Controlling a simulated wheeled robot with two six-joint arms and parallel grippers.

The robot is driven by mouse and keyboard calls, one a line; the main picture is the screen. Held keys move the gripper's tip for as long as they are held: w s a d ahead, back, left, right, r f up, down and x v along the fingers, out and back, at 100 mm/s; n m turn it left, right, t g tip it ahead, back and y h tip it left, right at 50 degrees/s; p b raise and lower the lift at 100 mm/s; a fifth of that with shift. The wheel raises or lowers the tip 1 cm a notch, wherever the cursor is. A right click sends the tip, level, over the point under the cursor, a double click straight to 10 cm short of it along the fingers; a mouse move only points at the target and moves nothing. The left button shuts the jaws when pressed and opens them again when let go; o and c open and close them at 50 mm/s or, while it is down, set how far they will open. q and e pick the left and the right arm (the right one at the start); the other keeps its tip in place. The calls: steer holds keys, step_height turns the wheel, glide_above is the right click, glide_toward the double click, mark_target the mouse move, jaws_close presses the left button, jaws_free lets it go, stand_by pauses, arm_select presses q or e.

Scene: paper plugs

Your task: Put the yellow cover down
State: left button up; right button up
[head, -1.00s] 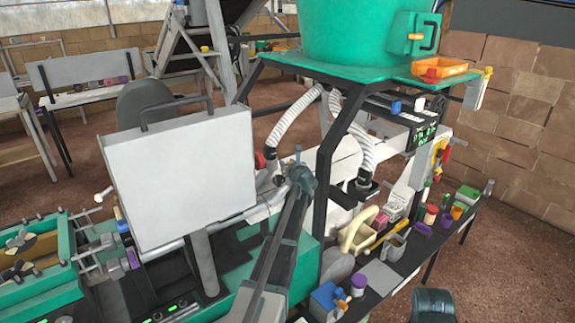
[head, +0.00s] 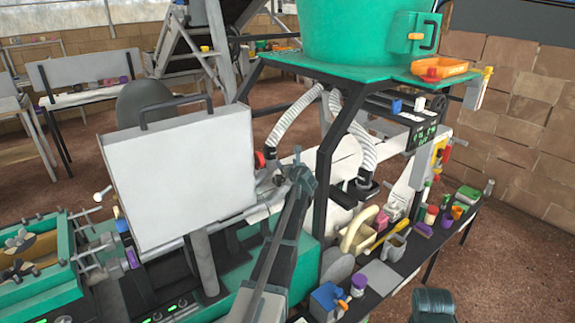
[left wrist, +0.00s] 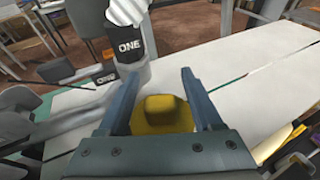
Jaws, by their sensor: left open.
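The yellow cover (left wrist: 163,113) is a blocky yellow piece in the left wrist view, between the two fingers of my left gripper (left wrist: 160,78). The fingers are apart, with a gap visible beside the cover. The cover is over or on a pale flat surface (left wrist: 235,85); I cannot tell whether it rests there. In the head view my left gripper (head: 300,172) is at the middle of the machine, near the white hose, and the cover is hidden there.
A large grey panel with a handle (head: 180,175) stands left of my arm. A black frame leg and the white ribbed hose (head: 297,122) are close by. A dark side table (head: 380,285) at the right carries several cups, tools and containers. A green drum (head: 365,35) is above.

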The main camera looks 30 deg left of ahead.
arm_select(q)
steer(key=shift+r+p, duration=0.35)
steer(key=shift+r, duration=0.15)
steer(key=p+v, duration=0.3)
steer(key=v, duration=0.9)
steer(key=shift+f, duration=0.2)
steer(key=shift+d, duration=0.1)
steer(key=s+d+f+n+g+h, duration=0.2)
steer(key=s+d+f+n, duration=0.25)
steer(key=d, duration=0.25)
steer(key=s+d+f+n+g+h, duration=0.1)
steer(key=s+d+f+n, duration=0.2)
steer(key=s+d+n, duration=0.35)
steer(key=s+d+f+n+g+h, duration=0.2)
steer(key=s+d+f+n, duration=0.2)
steer(key=d, duration=0.5)
steer(key=s+d+f+n+g+h, duration=0.2)
steer(key=s+d+n, duration=0.2)
steer(key=s+d, duration=0.3)
steer(key=s+d+f+n+g+h, duration=0.2)
steer(key=s+d+n+g, duration=0.1)
steer(key=s+d, duration=0.5)
steer(key=s+n, duration=0.1)
steer(key=s, duration=0.2)
steer(key=shift+d+f+g, duration=0.2)
steer(key=shift+g, duration=0.1)
steer(key=shift+s, duration=0.1)
